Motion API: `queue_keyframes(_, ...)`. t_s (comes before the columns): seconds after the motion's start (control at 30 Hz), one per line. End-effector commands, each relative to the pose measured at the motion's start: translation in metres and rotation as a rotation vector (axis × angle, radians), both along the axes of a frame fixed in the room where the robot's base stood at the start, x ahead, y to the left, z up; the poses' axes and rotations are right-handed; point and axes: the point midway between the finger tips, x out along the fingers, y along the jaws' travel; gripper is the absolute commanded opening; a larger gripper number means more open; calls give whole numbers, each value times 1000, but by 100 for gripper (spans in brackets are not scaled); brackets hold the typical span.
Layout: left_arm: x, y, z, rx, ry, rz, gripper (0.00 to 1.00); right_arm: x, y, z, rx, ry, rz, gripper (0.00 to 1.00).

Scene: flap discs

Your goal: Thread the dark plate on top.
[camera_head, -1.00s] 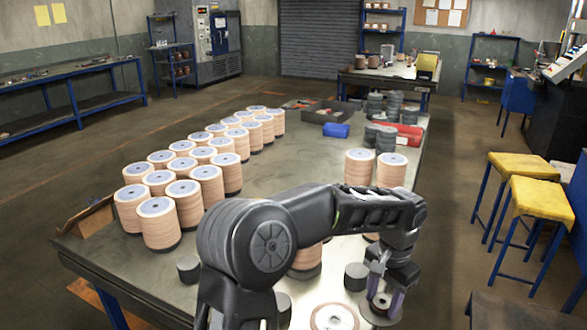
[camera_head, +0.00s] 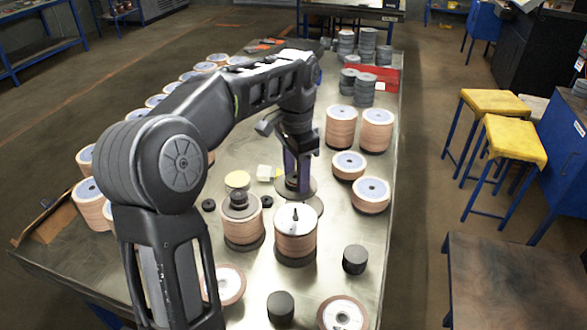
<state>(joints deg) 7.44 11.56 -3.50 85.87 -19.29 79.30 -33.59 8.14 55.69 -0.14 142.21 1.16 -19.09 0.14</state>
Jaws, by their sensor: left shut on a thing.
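My left gripper (camera_head: 297,178) comes down from my arm and is shut on a dark round plate (camera_head: 284,190), held roughly level. Just in front of it stands a stack of tan flap discs (camera_head: 295,242) with a pale top and a thin upright pin (camera_head: 295,213). The held plate appears behind this pin, apart from it. A grey disc (camera_head: 314,206) shows partly below the held plate; I cannot tell what it rests on. To the left, another disc stack (camera_head: 241,224) has a dark plate and a black knob (camera_head: 239,198) on top. My right gripper is not in view.
Short dark cylinders (camera_head: 355,259) stand on the metal table (camera_head: 385,215). Low disc stacks (camera_head: 371,195) and taller ones (camera_head: 376,131) stand on the right. A yellow-topped piece (camera_head: 238,180) and small black knobs lie behind. A red tray (camera_head: 385,78) is at the back.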

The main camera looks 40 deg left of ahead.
Motion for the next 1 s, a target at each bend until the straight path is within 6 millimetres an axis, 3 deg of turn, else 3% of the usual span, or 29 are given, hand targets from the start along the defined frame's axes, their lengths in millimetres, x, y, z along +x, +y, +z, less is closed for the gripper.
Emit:
queue_keyframes(0.27, 0, 0, -7, 0, -1, 1, 0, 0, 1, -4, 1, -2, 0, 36)
queue_keyframes(0.73, 0, 0, -50, 0, -1, 1, 0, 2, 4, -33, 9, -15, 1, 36)
queue_keyframes(1.0, 0, 0, -55, 0, -1, 1, 0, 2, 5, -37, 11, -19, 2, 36)
